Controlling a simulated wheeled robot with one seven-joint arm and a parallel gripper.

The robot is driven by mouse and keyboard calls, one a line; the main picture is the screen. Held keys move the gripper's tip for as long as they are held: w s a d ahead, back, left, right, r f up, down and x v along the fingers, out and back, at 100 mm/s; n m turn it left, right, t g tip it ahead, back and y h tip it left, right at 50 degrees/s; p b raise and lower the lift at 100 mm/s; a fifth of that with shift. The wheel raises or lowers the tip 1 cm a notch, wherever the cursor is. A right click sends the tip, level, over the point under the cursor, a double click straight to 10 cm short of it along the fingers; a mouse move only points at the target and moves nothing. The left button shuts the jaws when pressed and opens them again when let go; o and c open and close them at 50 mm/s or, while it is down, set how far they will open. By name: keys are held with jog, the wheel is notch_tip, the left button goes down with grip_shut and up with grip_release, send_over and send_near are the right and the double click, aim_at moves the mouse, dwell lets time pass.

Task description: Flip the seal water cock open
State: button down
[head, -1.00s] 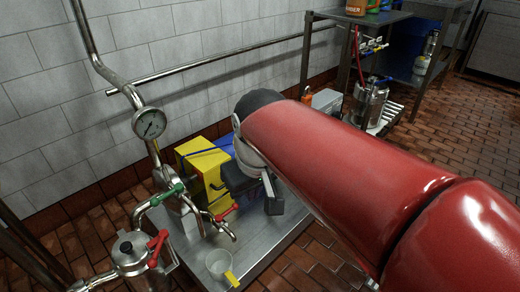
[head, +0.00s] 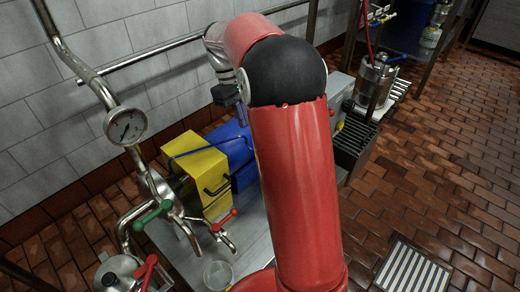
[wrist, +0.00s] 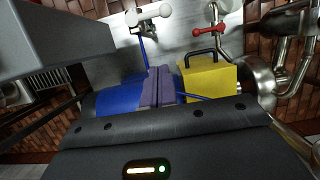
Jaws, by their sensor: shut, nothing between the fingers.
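A small red lever handle (head: 224,220) sits on a steel pipe beside the yellow box (head: 201,172); the wrist view shows it too (wrist: 206,32). In the wrist view a small pale fitting (wrist: 150,18) joins a thin blue line (wrist: 142,46) at the top; my arm seems to hide it in the head view. No label shows, so I cannot tell which is the seal water cock. My gripper (head: 240,118) is shut and empty, raised above and behind the blue housing (head: 236,150), apart from both handles. In the wrist view the housing (wrist: 115,103) is below it.
A green handle (head: 152,214) and another red handle (head: 147,272) are on pipework at left, below a pressure gauge (head: 125,126). A clear cup (head: 217,274) stands near the front. A wall pipe (head: 165,49) runs behind my wrist. The tiled floor at right is mostly open.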

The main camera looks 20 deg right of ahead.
dwell(0.3)
jog(key=s+d+f+b, duration=0.2)
jog(key=s+f, duration=0.4)
jog(key=f, duration=0.4)
jog(key=shift+s+d+f, duration=0.15)
jog(key=shift+s+d, duration=0.05)
jog(key=shift+d, duration=0.1)
